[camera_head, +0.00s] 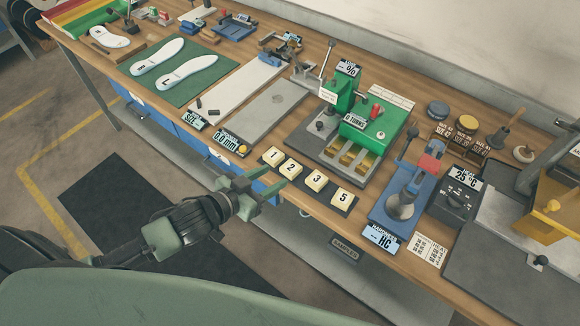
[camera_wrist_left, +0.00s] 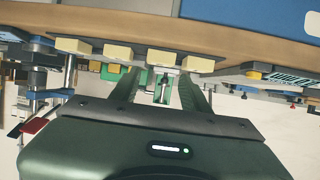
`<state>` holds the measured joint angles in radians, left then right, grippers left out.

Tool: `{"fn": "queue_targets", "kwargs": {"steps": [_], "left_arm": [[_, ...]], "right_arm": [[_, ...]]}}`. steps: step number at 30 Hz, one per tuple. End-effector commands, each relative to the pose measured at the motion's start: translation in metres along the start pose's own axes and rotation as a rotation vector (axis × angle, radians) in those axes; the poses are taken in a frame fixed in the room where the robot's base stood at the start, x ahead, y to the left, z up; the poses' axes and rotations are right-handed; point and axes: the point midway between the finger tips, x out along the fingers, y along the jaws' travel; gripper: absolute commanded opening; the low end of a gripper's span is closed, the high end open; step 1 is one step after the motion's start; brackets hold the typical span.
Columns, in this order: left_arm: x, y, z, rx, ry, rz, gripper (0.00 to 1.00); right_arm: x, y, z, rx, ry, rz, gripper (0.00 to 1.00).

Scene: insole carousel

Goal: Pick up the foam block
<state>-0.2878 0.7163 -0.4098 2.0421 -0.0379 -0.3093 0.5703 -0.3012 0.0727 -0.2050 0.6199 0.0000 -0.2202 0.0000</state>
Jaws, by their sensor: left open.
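Several cream foam blocks sit in a row on a dark strip (camera_head: 327,200) at the bench's front edge. In the upside-down left wrist view the blocks line the bench edge beyond my fingers (camera_wrist_left: 160,82); one block (camera_wrist_left: 156,57) shows between the fingertips. My right gripper is not in view.
A green press (camera_head: 355,125) stands behind the blocks. A blue hardness tester (camera_head: 405,195) is to their right. A gauge display (camera_head: 230,142) and grey plate (camera_head: 262,118) are to their left. The floor in front of the bench is open, with a dark mat (camera_head: 120,205).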

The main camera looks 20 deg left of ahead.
Motion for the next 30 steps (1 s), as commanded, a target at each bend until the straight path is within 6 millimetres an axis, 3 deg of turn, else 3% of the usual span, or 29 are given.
{"fn": "queue_targets", "kwargs": {"steps": [5, 15, 24, 29, 30], "left_arm": [[0.017, -0.001, -0.001, 0.001, 0.001, -0.001, 0.46], [0.059, -0.002, 0.004, 0.001, 0.001, -0.002, 0.46], [0.064, -0.001, 0.006, 0.002, -0.001, -0.001, 0.46], [0.064, -0.002, 0.006, 0.002, -0.001, -0.001, 0.05], [0.064, -0.002, 0.006, 0.002, 0.0, -0.001, 0.02]], "right_arm": [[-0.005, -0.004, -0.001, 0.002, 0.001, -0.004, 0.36], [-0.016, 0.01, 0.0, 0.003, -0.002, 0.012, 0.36], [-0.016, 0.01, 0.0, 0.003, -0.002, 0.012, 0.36], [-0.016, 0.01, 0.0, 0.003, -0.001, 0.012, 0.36], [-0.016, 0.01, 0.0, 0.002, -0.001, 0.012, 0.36]]}}
